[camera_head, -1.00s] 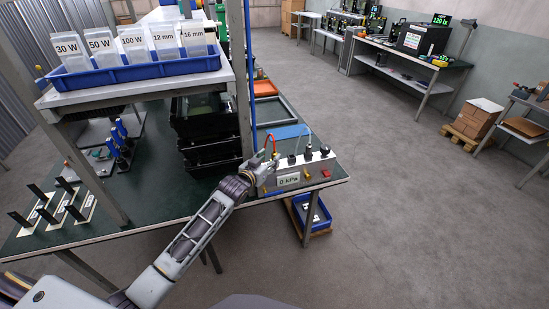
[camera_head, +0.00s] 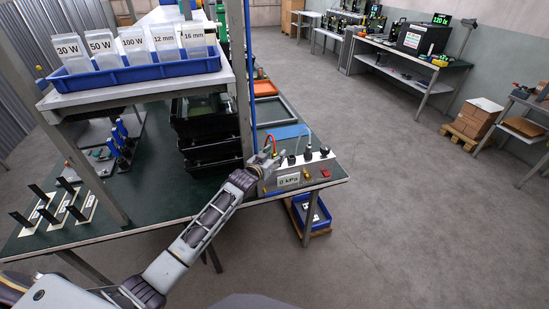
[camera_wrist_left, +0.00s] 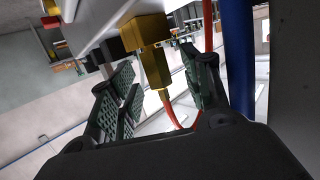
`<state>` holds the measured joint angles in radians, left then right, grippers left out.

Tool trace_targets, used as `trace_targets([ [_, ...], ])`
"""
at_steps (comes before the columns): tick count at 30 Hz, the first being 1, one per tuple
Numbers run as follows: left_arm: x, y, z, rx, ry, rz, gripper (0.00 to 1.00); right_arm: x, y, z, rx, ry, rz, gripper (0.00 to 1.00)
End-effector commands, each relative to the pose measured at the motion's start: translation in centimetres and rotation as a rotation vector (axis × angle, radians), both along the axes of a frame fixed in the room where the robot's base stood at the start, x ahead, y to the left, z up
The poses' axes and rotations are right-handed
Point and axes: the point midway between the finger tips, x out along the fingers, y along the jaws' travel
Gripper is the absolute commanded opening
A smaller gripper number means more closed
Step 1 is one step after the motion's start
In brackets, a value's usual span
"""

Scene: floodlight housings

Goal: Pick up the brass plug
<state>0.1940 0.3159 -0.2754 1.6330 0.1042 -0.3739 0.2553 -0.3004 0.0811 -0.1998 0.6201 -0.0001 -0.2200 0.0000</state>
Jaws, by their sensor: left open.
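The brass plug (camera_wrist_left: 152,66) shows large in the left wrist view, a gold square block with a narrower stem and an orange-red hose at its end. My left gripper (camera_wrist_left: 158,82) is open, with one dark ribbed finger on each side of the stem. I cannot tell whether either finger touches it. In the head view my left gripper (camera_head: 268,160) is at the left end of the grey test box (camera_head: 301,174), and the plug is too small and covered to make out there. My right gripper is not in view.
The test box has a "0 kPa" display (camera_head: 288,179), black fittings and a red switch (camera_head: 325,173). Black crates (camera_head: 208,148) stand left of my gripper. A shelf post (camera_head: 240,85) and a blue upright (camera_head: 249,75) rise close by. The floor to the right is open.

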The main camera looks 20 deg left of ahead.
Motion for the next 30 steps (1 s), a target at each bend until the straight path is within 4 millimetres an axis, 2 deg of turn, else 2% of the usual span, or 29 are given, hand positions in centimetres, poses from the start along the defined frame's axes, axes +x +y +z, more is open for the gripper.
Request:
trace_targets([
  [5,0.57,-0.12,-0.09,0.000,-0.001,0.000,0.48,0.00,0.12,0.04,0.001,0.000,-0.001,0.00],
  [19,0.58,-0.13,-0.09,0.000,-0.001,0.000,0.47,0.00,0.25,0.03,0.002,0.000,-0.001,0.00],
  [30,0.57,-0.13,-0.09,0.000,-0.001,0.000,0.00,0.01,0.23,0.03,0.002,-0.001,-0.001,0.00],
])
